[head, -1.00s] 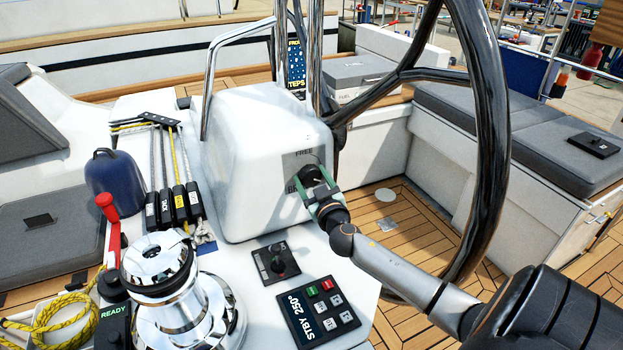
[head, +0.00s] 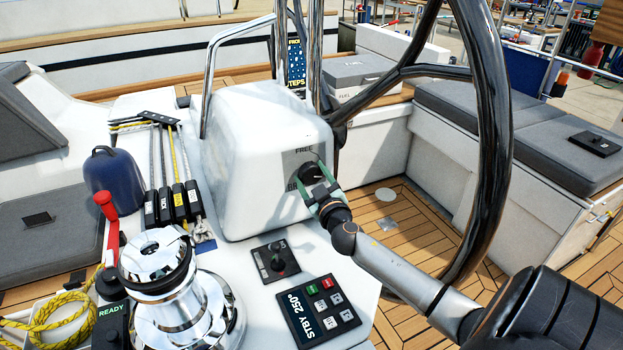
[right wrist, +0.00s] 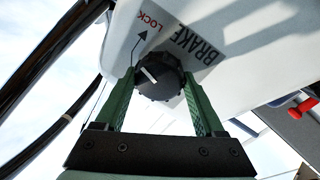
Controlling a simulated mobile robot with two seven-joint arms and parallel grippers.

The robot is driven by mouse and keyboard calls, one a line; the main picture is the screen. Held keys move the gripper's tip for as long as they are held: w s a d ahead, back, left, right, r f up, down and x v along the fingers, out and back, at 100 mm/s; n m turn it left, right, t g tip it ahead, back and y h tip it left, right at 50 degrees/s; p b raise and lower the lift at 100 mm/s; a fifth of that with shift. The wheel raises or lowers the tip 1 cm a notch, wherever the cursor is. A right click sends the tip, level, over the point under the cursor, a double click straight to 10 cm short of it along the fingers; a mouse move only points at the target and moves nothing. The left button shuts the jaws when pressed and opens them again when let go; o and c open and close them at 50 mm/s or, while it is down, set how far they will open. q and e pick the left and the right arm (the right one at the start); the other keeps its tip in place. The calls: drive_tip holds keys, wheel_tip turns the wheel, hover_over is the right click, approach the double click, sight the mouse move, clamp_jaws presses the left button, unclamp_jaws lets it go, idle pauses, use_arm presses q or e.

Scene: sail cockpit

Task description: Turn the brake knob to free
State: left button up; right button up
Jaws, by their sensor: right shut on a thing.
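The black round brake knob (head: 313,175) sits on the side of the white steering pedestal, below the word FREE. My right gripper (head: 317,188) is at the knob, with its green fingers on either side of it and shut on it. In the right wrist view the knob (right wrist: 160,80) lies between the two fingertips (right wrist: 160,88). A white mark on the knob points up and left, with LOCK and an arrow beside it. The BRAKE lettering is partly covered in the head view. My left gripper is not in view.
The large dark steering wheel (head: 494,150) rises right of the knob, close behind my right arm. A chrome winch (head: 165,265), a small switch panel (head: 275,262) and an autopilot keypad (head: 318,309) are on the console in front. The teak floor (head: 400,230) right of the pedestal is clear.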

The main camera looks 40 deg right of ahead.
drive_tip(key=n+b, duration=0.1)
drive_tip(key=n, duration=0.3)
drive_tip(key=shift+f+y, duration=0.1)
drive_tip(key=shift+y, duration=0.2)
drive_tip(key=n, duration=0.3)
drive_tip(key=shift+t, duration=0.4)
drive_tip(key=n+y, duration=0.1)
drive_tip(key=n, duration=0.3)
drive_tip(key=n+p, duration=0.1)
drive_tip(key=n, duration=0.3)
drive_tip(key=shift+d+y, duration=0.1)
drive_tip(key=shift+y, duration=0.3)
drive_tip(key=n, duration=0.3)
drive_tip(key=shift+y+p, duration=0.3)
drive_tip(key=shift+p, duration=0.05)
drive_tip(key=n+p, duration=0.1)
drive_tip(key=n, duration=0.2)
drive_tip(key=shift+s+n, duration=0.1)
drive_tip(key=shift+n, duration=0.2)
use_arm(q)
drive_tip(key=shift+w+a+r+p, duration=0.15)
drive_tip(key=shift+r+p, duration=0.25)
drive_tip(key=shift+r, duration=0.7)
use_arm(e)
drive_tip(key=shift+n+y, duration=0.4)
drive_tip(key=shift+n, duration=0.6)
drive_tip(key=shift+n, duration=0.3)
